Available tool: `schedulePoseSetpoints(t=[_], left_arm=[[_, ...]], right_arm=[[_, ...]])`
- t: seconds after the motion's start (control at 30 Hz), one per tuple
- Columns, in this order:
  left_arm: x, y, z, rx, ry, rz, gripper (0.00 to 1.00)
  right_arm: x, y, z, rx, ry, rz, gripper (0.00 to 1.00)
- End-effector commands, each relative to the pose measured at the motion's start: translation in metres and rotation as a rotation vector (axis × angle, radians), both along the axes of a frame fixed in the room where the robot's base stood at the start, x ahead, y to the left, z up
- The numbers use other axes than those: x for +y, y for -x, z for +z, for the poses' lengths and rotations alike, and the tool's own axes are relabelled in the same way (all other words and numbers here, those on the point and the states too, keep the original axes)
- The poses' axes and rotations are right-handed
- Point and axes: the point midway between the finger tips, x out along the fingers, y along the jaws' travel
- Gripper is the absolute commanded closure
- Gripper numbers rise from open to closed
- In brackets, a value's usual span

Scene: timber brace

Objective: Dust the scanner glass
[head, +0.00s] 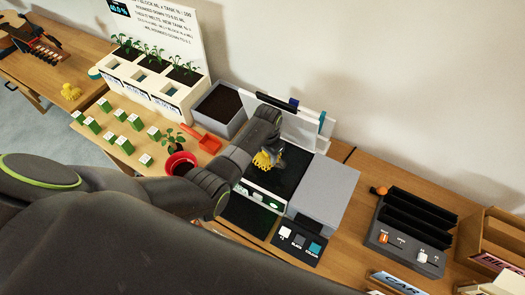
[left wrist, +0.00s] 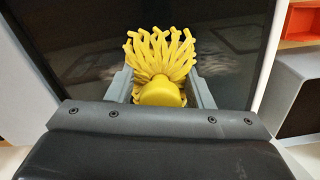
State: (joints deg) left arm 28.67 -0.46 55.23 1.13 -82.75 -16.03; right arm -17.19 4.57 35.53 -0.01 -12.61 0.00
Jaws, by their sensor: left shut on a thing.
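My left gripper (head: 266,158) is shut on a yellow duster (head: 262,160) with many finger-like strands. The duster also shows between the fingers in the left wrist view (left wrist: 160,55), strands pointing away over the dark glass. The scanner glass (head: 290,178) is a black panel in a pale frame, and my arm hides part of it. In the left wrist view the glass (left wrist: 92,35) carries faint greyish smudges on both sides of the duster. I cannot tell whether the strands touch it. The white scanner lid (head: 300,128) stands raised behind. My right gripper is not in view.
A grey box part (head: 325,190) adjoins the glass on the right, with a button panel (head: 299,244) in front. A red pot with a plant (head: 180,161), a red scoop (head: 207,143) and a soil bin (head: 219,108) stand left. A black slotted rack (head: 415,225) stands right.

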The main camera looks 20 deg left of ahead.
Motion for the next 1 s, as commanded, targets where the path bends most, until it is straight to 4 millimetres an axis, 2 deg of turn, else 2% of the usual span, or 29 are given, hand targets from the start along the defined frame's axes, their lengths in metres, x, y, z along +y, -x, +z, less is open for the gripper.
schedulePoseSetpoints(t=[0.03, 0.2, 0.47, 0.8, 1.0], left_arm=[[-0.008, 0.003, -0.001, 0.005, 0.006, -0.001, 0.71], [-0.022, 0.005, -0.002, 0.006, 0.006, -0.001, 0.71], [-0.031, 0.007, -0.004, 0.008, 0.005, 0.0, 0.72], [-0.06, 0.012, -0.002, 0.01, 0.008, -0.001, 0.72], [-0.065, 0.013, 0.0, 0.009, 0.005, 0.0, 0.72]], right_arm=[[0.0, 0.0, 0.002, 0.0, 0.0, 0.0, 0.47], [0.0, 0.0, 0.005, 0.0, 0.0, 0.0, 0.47], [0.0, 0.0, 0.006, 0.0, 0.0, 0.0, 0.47], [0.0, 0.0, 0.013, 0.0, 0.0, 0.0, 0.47], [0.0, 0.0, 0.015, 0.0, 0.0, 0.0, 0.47]])
